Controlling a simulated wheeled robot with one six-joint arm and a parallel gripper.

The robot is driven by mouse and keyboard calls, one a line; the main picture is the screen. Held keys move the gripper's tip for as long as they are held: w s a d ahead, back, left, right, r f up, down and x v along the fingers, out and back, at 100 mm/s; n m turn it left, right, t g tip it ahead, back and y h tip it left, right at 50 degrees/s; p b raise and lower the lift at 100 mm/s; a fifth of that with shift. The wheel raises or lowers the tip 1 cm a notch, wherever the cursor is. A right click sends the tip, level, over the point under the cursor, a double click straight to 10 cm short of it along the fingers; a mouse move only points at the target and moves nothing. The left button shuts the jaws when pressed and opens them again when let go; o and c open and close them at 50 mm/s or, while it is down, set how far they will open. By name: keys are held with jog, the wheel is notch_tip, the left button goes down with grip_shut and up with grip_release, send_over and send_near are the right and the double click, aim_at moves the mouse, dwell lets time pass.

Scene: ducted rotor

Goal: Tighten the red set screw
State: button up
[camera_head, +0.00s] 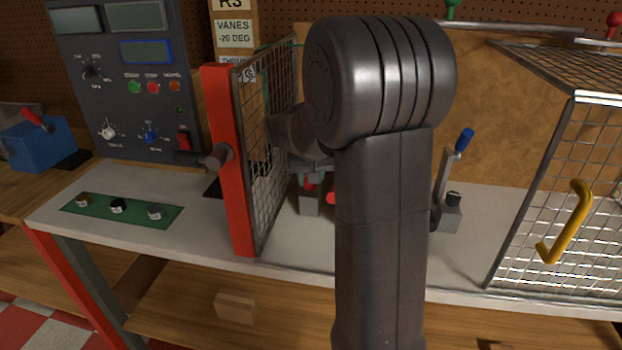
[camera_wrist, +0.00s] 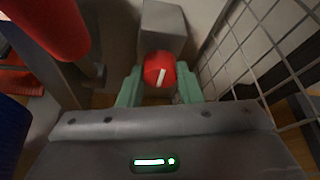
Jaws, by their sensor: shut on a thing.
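The red set screw (camera_wrist: 160,70) has a round head with a white line across it. In the wrist view it sits between the two green fingers of my gripper (camera_wrist: 160,86), which are shut on it. Behind it is a grey block (camera_wrist: 165,28) that the screw seems to be mounted on. In the head view a grey block (camera_head: 309,203) with some red shows low behind my arm. My arm hides most of the gripper and the screw there.
A mesh door with a red post (camera_head: 232,160) stands close left of my arm; its mesh (camera_wrist: 262,40) is close right in the wrist view. A blue-handled lever (camera_head: 462,140) and a mesh cage with a yellow handle (camera_head: 568,225) stand right. A control panel (camera_head: 125,85) stands left.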

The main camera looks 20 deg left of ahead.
jog(key=shift+m, duration=0.3)
jog(key=o, duration=1)
jog(key=shift+c, duration=0.2)
jog(key=v, duration=1.4)
jog(key=shift+s+a+f, duration=0.1)
jog(key=shift+f, duration=0.1)
jog(key=x, duration=1.3)
jog(key=shift+w+f, duration=0.25)
jog(key=shift+f, duration=0.05)
